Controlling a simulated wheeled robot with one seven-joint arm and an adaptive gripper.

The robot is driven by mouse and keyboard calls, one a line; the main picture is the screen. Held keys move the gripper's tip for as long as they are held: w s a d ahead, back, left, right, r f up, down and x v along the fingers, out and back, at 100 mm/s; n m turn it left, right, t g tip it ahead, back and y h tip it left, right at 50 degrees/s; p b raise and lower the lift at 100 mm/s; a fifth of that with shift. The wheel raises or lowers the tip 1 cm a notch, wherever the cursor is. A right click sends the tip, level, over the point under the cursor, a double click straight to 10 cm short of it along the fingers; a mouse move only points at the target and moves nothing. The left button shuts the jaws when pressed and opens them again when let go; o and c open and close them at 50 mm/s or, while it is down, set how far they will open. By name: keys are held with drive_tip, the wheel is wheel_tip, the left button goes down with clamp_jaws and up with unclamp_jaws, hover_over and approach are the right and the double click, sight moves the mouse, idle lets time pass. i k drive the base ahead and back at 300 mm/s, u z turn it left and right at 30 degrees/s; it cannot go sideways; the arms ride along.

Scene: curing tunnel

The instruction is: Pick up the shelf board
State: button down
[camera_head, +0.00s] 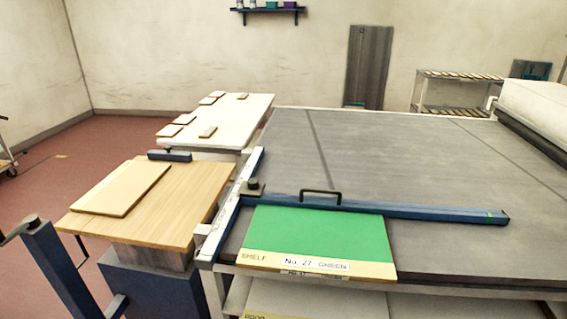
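A flat, pale wooden board (121,188) lies on the wood-topped table (185,214) at the left. It carries no readable mark. A green panel (318,234) with a pale lower strip lies at the near edge of the large grey bed. Its strip reads "SHELF" and a white label (315,264) on it reads "No. 27 GREEN". My gripper is not in view.
A blue bar (400,209) with a black handle crosses the grey bed (390,160). Small boards (208,132) lie on a white table (245,110) behind. A blue post (60,268) with a crank stands at the near left. Red floor (50,180) is clear at left.

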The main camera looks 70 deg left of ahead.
sight(346, 246)
drive_tip(key=u, duration=3.8)
drive_tip(key=k, duration=1.2)
drive_tip(key=z, duration=1.25)
